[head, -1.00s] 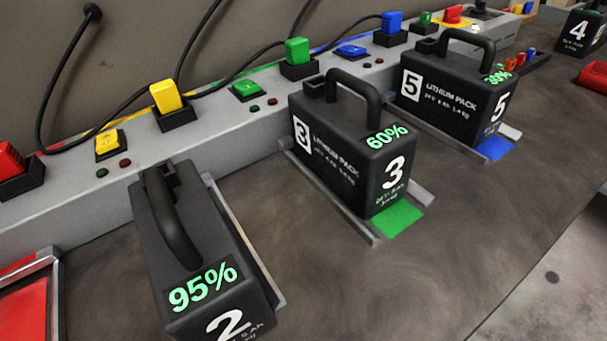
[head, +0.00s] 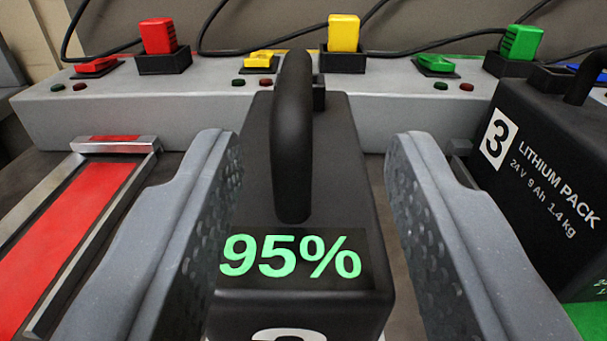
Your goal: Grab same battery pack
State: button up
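A black battery pack (head: 345,200) with a green 95% readout stands straight ahead, its black handle (head: 292,140) on top. The top of a white digit shows at the lower edge, mostly cut off. My gripper (head: 312,190) is open, with one grey finger on each side of this pack. A gap shows between the right finger and the pack; the left finger is close to its side, and I cannot tell if it touches. The pack's lower part and its slot are hidden.
Another black pack (head: 545,170), marked 3, stands close to the right finger. An empty red slot (head: 75,230) with metal rails lies at left. Behind runs a grey ledge (head: 200,115) with red, yellow and green plugs, buttons and black cables.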

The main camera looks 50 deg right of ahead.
aim_at(297, 62)
jog(key=shift+b+x, duration=0.3)
jog(key=shift+x, duration=1.45)
jog(key=x, duration=0.1)
jog(key=b+x, duration=0.1)
jog(key=x, duration=0.1)
jog(key=shift+w+f, duration=0.1)
jog(key=shift+w, duration=0.25)
jog(key=shift+b+x, duration=0.4)
jog(key=shift+x, duration=0.45)
jog(key=shift+w+a, duration=0.1)
grip_shut()
